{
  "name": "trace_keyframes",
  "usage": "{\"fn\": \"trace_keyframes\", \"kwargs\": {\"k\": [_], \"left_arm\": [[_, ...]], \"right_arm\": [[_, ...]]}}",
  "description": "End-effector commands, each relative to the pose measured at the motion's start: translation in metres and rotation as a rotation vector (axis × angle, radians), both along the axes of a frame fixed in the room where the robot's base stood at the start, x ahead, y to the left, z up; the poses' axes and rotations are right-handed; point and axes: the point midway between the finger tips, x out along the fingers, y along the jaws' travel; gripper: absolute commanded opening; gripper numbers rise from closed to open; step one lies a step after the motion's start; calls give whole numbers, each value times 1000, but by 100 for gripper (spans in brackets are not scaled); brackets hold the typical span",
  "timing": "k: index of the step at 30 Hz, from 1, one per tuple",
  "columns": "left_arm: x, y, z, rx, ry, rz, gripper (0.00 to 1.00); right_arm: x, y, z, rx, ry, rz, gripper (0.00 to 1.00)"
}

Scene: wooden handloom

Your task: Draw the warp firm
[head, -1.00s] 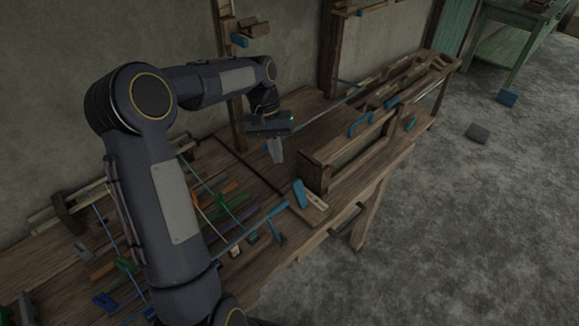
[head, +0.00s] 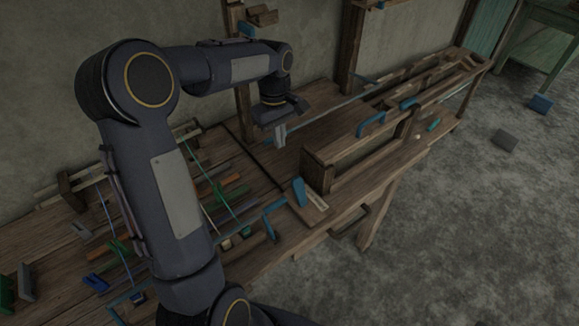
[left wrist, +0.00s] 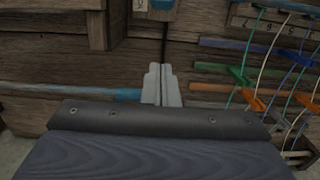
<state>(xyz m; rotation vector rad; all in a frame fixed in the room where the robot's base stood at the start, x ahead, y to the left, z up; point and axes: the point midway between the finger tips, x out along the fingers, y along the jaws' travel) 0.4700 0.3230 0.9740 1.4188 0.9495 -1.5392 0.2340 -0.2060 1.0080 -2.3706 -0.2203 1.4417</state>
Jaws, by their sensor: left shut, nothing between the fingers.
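The wooden loom frame (head: 345,147) stands on the right part of the bench. Thin coloured cords, such as a green one (head: 205,178), run over coloured slats on the left part; I cannot tell how tight they are. My left gripper (head: 280,137) is shut and empty, pointing down over the bench left of the frame's near end post. In the left wrist view its two fingers (left wrist: 161,86) are together beside a blue-ended rod (left wrist: 75,92); whether they touch it I cannot tell. The cords (left wrist: 265,75) show at right there. My right gripper is out of view.
Blue handles (head: 370,124) sit on the frame, and a blue upright piece (head: 299,191) stands at the bench's front edge. An upright wooden post (head: 354,50) rises at the back by the wall. My left arm covers part of the bench. The floor at right is mostly clear.

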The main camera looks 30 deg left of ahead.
Motion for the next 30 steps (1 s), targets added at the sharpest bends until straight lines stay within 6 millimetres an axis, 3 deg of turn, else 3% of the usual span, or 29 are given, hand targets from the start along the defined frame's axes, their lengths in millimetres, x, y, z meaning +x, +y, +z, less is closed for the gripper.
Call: {"fn": "trace_keyframes", "kwargs": {"k": [7,18,24,30], "left_arm": [[-2,-1,-25,-1,6,0,0],[-4,-8,-102,-3,6,-1,0],[-14,-33,-86,-2,0,-5,0],[-17,-41,-83,0,0,-1,0]], "right_arm": [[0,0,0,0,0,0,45],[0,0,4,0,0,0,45],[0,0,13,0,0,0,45],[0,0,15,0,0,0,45]]}}
